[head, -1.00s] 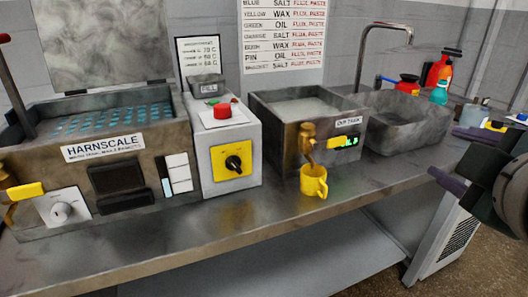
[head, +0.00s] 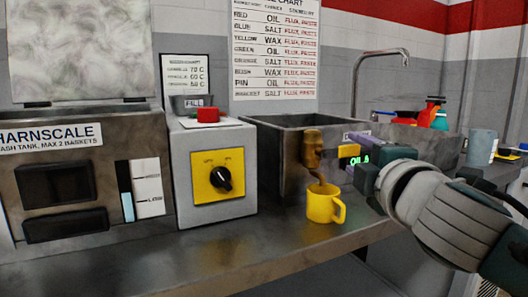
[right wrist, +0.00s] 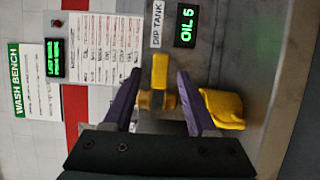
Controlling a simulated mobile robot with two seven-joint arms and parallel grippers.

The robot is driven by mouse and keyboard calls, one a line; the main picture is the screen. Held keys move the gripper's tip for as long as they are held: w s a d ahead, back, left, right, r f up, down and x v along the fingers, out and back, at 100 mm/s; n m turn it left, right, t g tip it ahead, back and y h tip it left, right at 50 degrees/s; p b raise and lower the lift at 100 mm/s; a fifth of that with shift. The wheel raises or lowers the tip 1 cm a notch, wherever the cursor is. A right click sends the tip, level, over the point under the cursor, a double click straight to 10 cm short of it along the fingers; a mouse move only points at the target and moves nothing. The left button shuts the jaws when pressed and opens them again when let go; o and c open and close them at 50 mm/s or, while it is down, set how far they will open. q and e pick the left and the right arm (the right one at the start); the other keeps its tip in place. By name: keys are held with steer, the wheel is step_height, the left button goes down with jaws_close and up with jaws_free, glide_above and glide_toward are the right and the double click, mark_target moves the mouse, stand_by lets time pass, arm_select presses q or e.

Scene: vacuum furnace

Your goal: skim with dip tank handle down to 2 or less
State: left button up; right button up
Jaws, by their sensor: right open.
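The dip tank (head: 290,135) stands on the bench, with a brass tap (head: 313,150) on its front. The tap's yellow handle (head: 349,150) points sideways, to the right. A brown stream runs from the spout into a yellow mug (head: 322,205) below. The green display (right wrist: 186,26) reads OIL 5 in the right wrist view. My right gripper (head: 354,160) is open at the handle. In the right wrist view the yellow handle (right wrist: 159,72) lies between the purple fingers, with a gap on both sides. The mug (right wrist: 222,108) is close beside one finger. My left gripper is out of view.
The Harnscale wash tank (head: 85,160) stands at the left. A grey control box (head: 213,175) with a dial and red button is left of the dip tank. A sink with a faucet (head: 385,55) and several bottles stand behind my right arm.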

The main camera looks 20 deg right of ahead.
mark_target(350, 152)
steer(key=shift+x, duration=1.9)
jaws_close()
